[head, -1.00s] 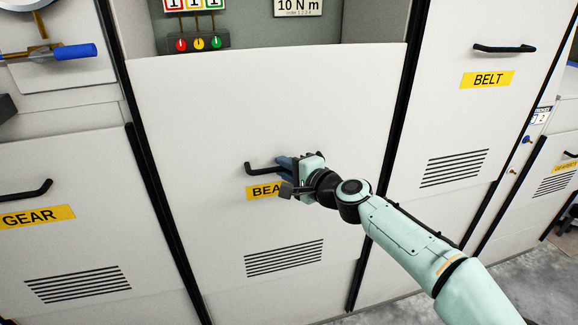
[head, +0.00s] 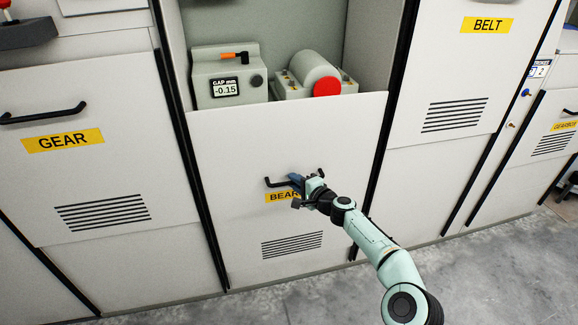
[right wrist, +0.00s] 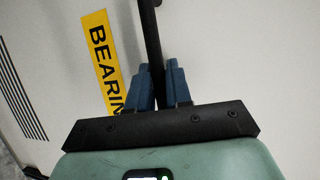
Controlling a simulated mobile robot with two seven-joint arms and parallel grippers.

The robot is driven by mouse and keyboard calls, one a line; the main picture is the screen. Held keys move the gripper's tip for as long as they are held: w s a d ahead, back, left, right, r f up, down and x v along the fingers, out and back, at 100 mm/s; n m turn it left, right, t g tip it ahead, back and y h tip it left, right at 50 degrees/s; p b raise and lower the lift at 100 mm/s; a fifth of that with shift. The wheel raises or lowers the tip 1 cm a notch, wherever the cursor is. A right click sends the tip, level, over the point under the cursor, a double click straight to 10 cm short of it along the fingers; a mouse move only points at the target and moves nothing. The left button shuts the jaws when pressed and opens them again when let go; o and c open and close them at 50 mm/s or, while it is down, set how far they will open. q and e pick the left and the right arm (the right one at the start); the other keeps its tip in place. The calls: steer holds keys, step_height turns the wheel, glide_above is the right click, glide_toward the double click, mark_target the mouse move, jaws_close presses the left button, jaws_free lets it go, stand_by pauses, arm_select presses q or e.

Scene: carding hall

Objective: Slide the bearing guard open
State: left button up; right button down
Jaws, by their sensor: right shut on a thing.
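The bearing guard (head: 240,160) is a white panel in the middle of the head view, with a yellow label partly hidden by my gripper and vent slots below. Its top edge sits below an open bay. Its black handle (head: 275,183) is a horizontal bar above the label. My right gripper (head: 298,182) is shut on this handle near its middle. In the right wrist view the blue fingers (right wrist: 163,88) lie on both sides of the black handle bar (right wrist: 151,45), beside the yellow label (right wrist: 103,55). My left gripper is not in view.
The bay above the guard holds a grey box with a gap display reading -0.15 (head: 225,88) and a grey cylinder with a red end (head: 312,75). The gear guard (head: 65,180) is at left, the belt guard (head: 463,70) at right. Bare floor (head: 450,270) shows below.

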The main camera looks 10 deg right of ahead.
mark_target(288, 199)
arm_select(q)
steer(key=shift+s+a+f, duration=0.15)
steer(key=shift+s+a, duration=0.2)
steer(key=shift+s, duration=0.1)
arm_select(e)
step_height(288, 199, down, 10)
steer(key=shift+f, duration=0.1)
steer(key=c, duration=1.1)
jaws_free()
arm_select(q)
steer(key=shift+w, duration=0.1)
arm_select(e)
steer(key=shift+s+d, duration=0.2)
steer(key=shift+s, duration=0.1)
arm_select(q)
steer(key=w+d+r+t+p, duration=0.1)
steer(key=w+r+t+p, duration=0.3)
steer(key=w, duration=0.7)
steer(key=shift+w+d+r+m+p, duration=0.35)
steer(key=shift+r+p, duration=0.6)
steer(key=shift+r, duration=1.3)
arm_select(e)
steer(key=shift+v, duration=6.35)
steer(key=shift+a, duration=0.25)
